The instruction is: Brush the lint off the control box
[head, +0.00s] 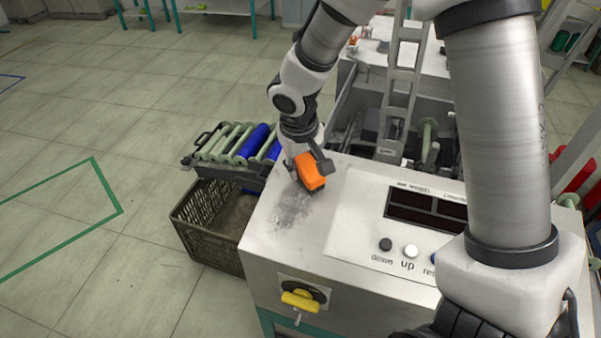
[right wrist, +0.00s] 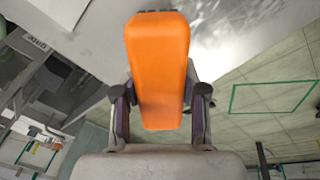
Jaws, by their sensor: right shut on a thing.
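My right gripper (head: 307,164) is shut on an orange brush (head: 311,174), over the left part of the control box top (head: 262,238). The brush has dark bristles underneath, at or very near the surface; exact contact cannot be told. A grey, smudgy patch of lint (head: 290,209) lies on the box just in front of and left of the brush. In the right wrist view the orange brush (right wrist: 158,72) sits between both fingers, and part of the lint patch (right wrist: 232,22) shows beyond it. My left gripper is not in view.
The control box carries a dark display (head: 425,208), buttons (head: 411,250) and a yellow rotary switch (head: 300,299) on its front. A brown crate (head: 203,249) stands on the floor at left, below a rack of bobbins (head: 232,143). Machine framework (head: 400,80) rises behind the box.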

